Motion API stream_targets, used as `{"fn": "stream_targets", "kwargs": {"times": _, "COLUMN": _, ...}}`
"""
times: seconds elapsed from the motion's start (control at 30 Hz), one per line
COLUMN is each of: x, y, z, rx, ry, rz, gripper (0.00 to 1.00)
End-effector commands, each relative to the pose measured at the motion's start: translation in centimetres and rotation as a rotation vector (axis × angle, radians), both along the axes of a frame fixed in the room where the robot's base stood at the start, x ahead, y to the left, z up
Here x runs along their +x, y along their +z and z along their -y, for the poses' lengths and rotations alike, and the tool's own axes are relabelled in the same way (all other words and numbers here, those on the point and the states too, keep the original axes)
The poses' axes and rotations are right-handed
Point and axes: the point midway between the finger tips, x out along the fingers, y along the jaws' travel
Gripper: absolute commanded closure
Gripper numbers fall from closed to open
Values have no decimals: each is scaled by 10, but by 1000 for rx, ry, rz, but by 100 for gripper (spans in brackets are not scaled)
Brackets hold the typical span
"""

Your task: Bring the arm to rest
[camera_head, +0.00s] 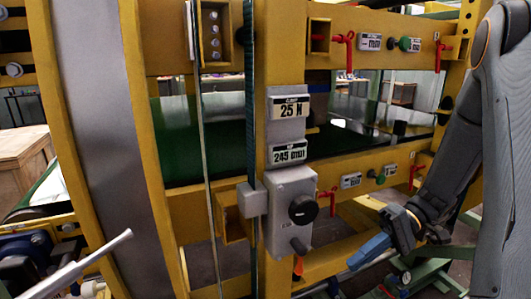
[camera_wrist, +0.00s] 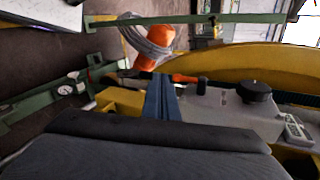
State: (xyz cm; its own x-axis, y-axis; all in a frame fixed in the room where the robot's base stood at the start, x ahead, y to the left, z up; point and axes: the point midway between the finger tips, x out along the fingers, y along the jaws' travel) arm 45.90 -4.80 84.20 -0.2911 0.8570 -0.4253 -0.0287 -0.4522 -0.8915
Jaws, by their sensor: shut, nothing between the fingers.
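My gripper (camera_head: 360,258) shows in the head view at lower right, with blue fingers pointing left and slightly down. It is shut and empty. My grey arm (camera_head: 460,145) comes down from the upper right to it, bent at the elbow. The gripper is right of the grey control box (camera_head: 291,215) with its black knob, and appears apart from it. In the wrist view the blue fingers (camera_wrist: 161,92) are together. The grey box (camera_wrist: 225,108) lies to their right there.
A yellow machine frame (camera_head: 380,172) with red handles and green buttons stands close to the arm. A green steel frame (camera_head: 440,252) is low at right. The wrist view shows an orange part wrapped in grey cable (camera_wrist: 150,42) beyond the fingers. A wooden crate (camera_head: 22,165) is at far left.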

Motion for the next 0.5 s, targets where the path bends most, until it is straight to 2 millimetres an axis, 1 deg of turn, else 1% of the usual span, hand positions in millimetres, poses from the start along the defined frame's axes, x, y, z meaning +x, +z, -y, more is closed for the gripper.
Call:
{"fn": "stream_targets", "kwargs": {"times": 0.03, "x": -12, "y": 7, "z": -13, "rx": -96, "ry": 32, "rz": -27, "gripper": 100}}
{"fn": "stream_targets", "kwargs": {"times": 0.1, "x": -27, "y": 7, "z": -23, "rx": -238, "ry": 57, "rz": -64, "gripper": 100}}
{"fn": "stream_targets", "kwargs": {"times": 0.2, "x": -48, "y": 9, "z": -32, "rx": -436, "ry": 76, "rz": -84, "gripper": 100}}
{"fn": "stream_targets", "kwargs": {"times": 0.3, "x": -65, "y": 12, "z": -37, "rx": -623, "ry": 72, "rz": -67, "gripper": 100}}
{"fn": "stream_targets", "kwargs": {"times": 0.4, "x": -77, "y": 17, "z": -39, "rx": -789, "ry": 45, "rz": -16, "gripper": 100}}
{"fn": "stream_targets", "kwargs": {"times": 0.5, "x": -85, "y": 23, "z": -41, "rx": -924, "ry": 2, "rz": 62, "gripper": 100}}
